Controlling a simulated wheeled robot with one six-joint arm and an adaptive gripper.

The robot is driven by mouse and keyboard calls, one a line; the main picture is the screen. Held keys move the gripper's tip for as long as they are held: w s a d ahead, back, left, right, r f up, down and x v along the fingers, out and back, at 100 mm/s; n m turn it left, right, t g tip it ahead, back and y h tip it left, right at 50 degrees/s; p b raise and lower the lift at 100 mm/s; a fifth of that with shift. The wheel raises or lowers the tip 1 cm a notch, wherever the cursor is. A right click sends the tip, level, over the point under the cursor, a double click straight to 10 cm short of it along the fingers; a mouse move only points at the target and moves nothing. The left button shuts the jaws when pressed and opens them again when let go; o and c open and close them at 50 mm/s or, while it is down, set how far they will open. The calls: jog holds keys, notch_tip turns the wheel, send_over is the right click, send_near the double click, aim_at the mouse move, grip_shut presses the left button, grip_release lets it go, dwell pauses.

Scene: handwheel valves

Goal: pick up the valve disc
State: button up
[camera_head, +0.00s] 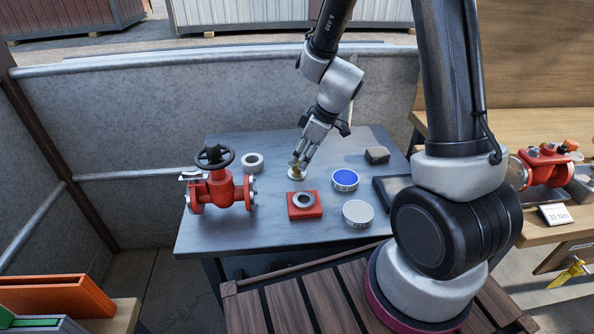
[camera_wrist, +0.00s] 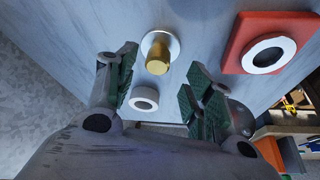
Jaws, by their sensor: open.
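The valve disc (camera_head: 297,174) is a pale round disc with a brass stem, lying on the grey table with its stem up. In the wrist view the disc (camera_wrist: 160,43) shows its gold stem toward the camera. My gripper (camera_head: 299,158) is right above the disc, pointing down at a tilt. In the wrist view the open fingers of my gripper (camera_wrist: 161,75) stand on either side of the stem's line, and the stem shows in the gap near the fingertips. I cannot tell how deep the stem sits between them. No finger visibly grips it.
A red valve (camera_head: 220,190) with a black handwheel and a pale ring (camera_head: 253,162) stand left.

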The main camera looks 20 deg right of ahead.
aim_at(298, 163)
jog(key=x, duration=0.4)
jog(key=shift+w+f, duration=0.2)
grip_shut()
